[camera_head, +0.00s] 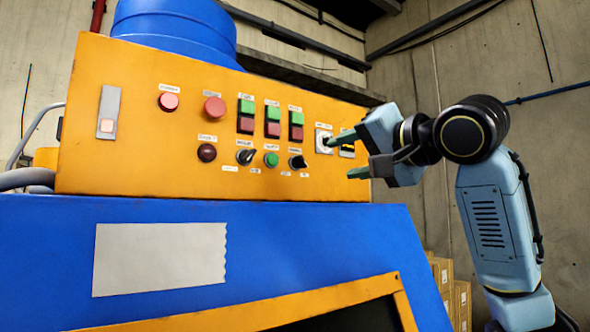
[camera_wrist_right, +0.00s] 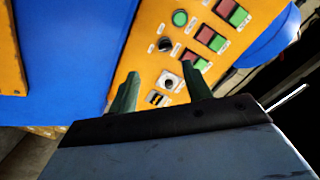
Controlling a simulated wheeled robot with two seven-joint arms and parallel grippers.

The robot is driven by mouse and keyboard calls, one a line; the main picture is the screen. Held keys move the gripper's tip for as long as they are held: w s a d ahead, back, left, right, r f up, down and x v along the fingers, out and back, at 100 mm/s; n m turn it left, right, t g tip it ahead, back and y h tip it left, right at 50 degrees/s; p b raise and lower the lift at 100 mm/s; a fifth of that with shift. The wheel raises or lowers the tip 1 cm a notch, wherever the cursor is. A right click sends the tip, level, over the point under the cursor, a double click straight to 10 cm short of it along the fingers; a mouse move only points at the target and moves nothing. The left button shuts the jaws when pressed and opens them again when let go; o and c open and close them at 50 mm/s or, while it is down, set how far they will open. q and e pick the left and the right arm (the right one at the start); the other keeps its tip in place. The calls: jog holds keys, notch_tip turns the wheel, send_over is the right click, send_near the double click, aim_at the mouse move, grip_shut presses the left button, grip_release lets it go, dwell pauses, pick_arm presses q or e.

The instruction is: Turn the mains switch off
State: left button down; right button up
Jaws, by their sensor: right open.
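The orange control panel (camera_head: 230,173) carries several switches and buttons. A rotary switch on a white plate (camera_head: 322,136) sits near the panel's right end and is the likely mains switch; its label cannot be read. It also shows in the right wrist view (camera_wrist_right: 169,80), framed between the fingertips. My right gripper (camera_head: 340,157) is open and empty in front of the panel's right end. Its upper finger overlaps the switch plate in the head view; whether it touches cannot be told. My left gripper is not in view.
A black-and-yellow fitting (camera_head: 347,150) sits right beside the switch. Two black selector knobs (camera_head: 246,156), red-and-green button pairs (camera_head: 273,121) and round buttons lie to the left. The blue machine body (camera_head: 300,240) slopes out below. Boxes (camera_head: 461,300) stand at lower right.

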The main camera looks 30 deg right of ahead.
jog(key=p, duration=0.2)
send_near(304, 161)
jog(key=w, duration=0.2)
jog(key=w+p, duration=0.1)
jog(key=w, duration=0.2)
jog(key=w+p, duration=0.1)
jog(key=w, duration=0.2)
jog(key=shift+w+a, duration=0.15)
jog(key=shift+a, duration=0.2)
jog(key=shift+w, duration=0.5)
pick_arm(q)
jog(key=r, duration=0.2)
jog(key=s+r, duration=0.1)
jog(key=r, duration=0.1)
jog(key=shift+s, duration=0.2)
pick_arm(e)
jog(key=c, duration=1)
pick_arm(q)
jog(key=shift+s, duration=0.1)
